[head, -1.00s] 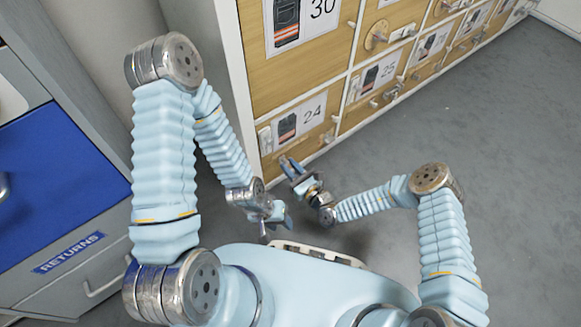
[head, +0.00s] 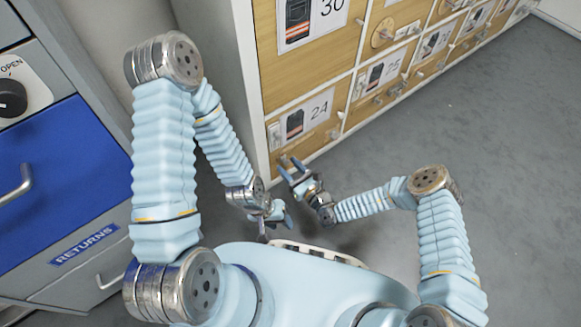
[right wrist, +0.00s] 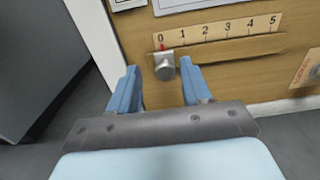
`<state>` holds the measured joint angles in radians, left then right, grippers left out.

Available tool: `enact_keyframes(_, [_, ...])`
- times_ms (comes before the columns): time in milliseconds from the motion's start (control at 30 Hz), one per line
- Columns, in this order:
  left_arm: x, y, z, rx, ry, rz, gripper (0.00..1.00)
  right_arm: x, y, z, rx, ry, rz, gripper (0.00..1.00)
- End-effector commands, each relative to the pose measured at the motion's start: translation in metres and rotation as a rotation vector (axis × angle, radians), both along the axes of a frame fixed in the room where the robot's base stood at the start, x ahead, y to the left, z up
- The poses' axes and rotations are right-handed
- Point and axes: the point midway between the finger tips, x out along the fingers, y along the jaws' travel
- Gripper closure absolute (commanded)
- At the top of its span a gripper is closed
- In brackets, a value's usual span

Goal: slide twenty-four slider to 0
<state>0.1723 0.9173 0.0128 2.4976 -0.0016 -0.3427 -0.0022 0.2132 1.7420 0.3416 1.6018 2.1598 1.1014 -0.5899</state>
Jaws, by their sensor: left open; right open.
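The drawer numbered 24 (head: 305,125) is in the lowest row at the cabinet's near left corner. In the right wrist view its wooden scale (right wrist: 220,30) runs 0 to 5. The metal slider knob (right wrist: 164,68) stands at the left end, with its red pointer at the 0. My right gripper (head: 287,165) is open in front of the drawer. In the right wrist view its blue fingers (right wrist: 159,85) are on either side of the knob, apart from it, with nothing between them. My left gripper (head: 275,214) is open and empty, lower, near my base.
A grey and blue RETURNS cabinet (head: 65,190) stands at the left. The grey floor (head: 480,120) at the right is clear.

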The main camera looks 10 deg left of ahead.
Motion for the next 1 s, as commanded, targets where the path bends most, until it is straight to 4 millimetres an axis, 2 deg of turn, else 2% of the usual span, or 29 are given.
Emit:
enact_keyframes(267, [0.0,0.0,0.003,0.0,0.0,0.0,0.58,-0.003,-0.008,0.001,-0.001,0.001,-0.004,0.52])
enact_keyframes(367, [0.0,0.0,0.007,0.001,0.0,0.0,0.58,-0.014,-0.02,0.001,-0.002,0.002,-0.003,0.52])
enact_keyframes(733, [0.001,0.002,0.022,0.005,-0.004,0.003,0.58,-0.067,-0.089,0.001,-0.001,0.002,-0.004,0.52])
enact_keyframes(1000, [0.001,0.002,0.024,0.006,-0.004,0.004,0.58,-0.084,-0.109,0.0,0.0,0.0,-0.001,0.52])
